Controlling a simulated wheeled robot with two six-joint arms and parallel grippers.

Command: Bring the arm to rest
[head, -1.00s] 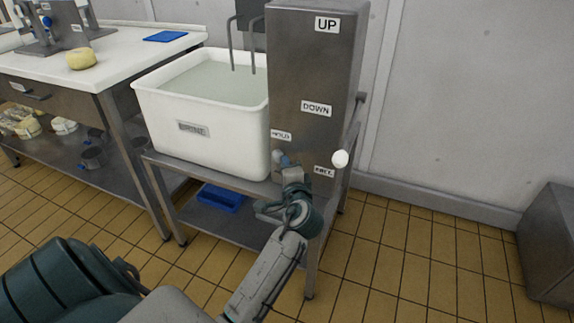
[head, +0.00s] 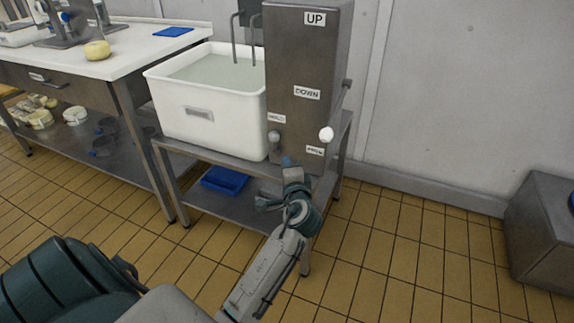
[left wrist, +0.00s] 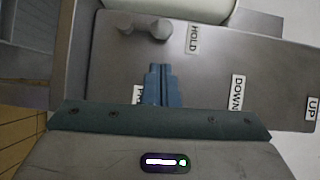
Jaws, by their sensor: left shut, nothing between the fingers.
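My left arm reaches up from the bottom of the head view. Its gripper (head: 287,162) is in front of the lower part of a steel cabinet (head: 308,60) with labels UP, DOWN and HOLD and one partly unreadable label. In the left wrist view the blue fingers of the gripper (left wrist: 162,84) are together, with nothing between them. A small grey knob (head: 274,140) sticks out by the HOLD label, just above the gripper; it also shows in the left wrist view (left wrist: 158,28), apart from the fingers. My right gripper is not in view.
A white tub of cloudy liquid (head: 205,120) stands left of the cabinet on a steel stand (head: 225,160). A blue tray (head: 225,181) lies on the lower shelf.

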